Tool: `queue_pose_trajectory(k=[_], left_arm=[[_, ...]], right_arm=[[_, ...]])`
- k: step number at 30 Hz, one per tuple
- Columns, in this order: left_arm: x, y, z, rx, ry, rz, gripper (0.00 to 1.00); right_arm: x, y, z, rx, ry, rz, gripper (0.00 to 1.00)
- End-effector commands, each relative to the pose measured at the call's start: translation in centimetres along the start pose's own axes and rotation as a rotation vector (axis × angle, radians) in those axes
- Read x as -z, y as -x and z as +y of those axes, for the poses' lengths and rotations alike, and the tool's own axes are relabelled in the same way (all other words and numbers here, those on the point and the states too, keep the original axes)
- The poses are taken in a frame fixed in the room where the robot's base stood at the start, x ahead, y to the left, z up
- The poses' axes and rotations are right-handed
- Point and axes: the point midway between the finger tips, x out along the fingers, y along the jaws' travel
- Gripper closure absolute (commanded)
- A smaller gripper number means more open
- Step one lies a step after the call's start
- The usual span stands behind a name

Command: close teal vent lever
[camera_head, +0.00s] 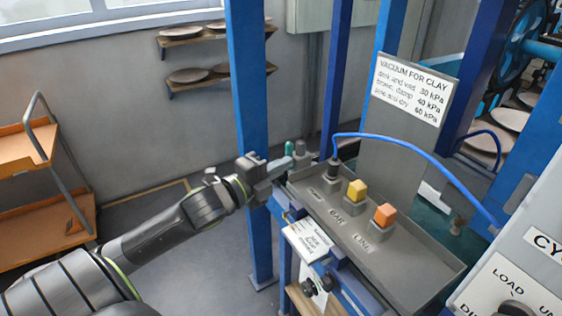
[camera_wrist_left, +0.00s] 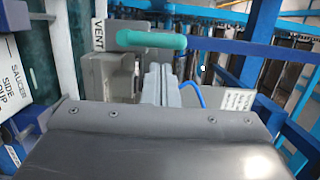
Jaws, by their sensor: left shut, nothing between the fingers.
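The teal vent lever (camera_head: 289,148) is a small upright piece at the back left corner of the grey control panel. In the left wrist view it is a rounded teal handle (camera_wrist_left: 152,40) lying crosswise, just beyond the fingertips, beside a white VENT label (camera_wrist_left: 98,35). My left gripper (camera_head: 284,165) is at the panel's back left edge, close beside the lever. Its fingers (camera_wrist_left: 161,76) are shut together with nothing between them. I cannot tell whether they touch the lever. My right gripper is not in view.
The grey panel (camera_head: 425,288) carries a yellow knob (camera_head: 356,190) and an orange knob (camera_head: 385,214). A blue hose (camera_head: 415,155) arches over it. A blue post (camera_head: 249,110) stands just behind my left gripper. A vacuum sign (camera_head: 412,88) stands behind the panel.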

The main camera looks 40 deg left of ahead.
Motion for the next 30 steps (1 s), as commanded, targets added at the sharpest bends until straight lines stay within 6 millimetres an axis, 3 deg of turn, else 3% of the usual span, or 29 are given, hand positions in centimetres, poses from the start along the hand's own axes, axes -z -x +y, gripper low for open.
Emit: queue_pose_trajectory(k=[7, 30], left_arm=[[-1.1, -1.1, 0.0, 0.001, -0.001, 0.000, 1.00], [-1.4, -1.1, -0.2, -0.012, 0.064, 0.000, 1.00]], right_arm=[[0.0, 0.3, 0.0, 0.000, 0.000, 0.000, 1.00], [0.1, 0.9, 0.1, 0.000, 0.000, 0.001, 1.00]])
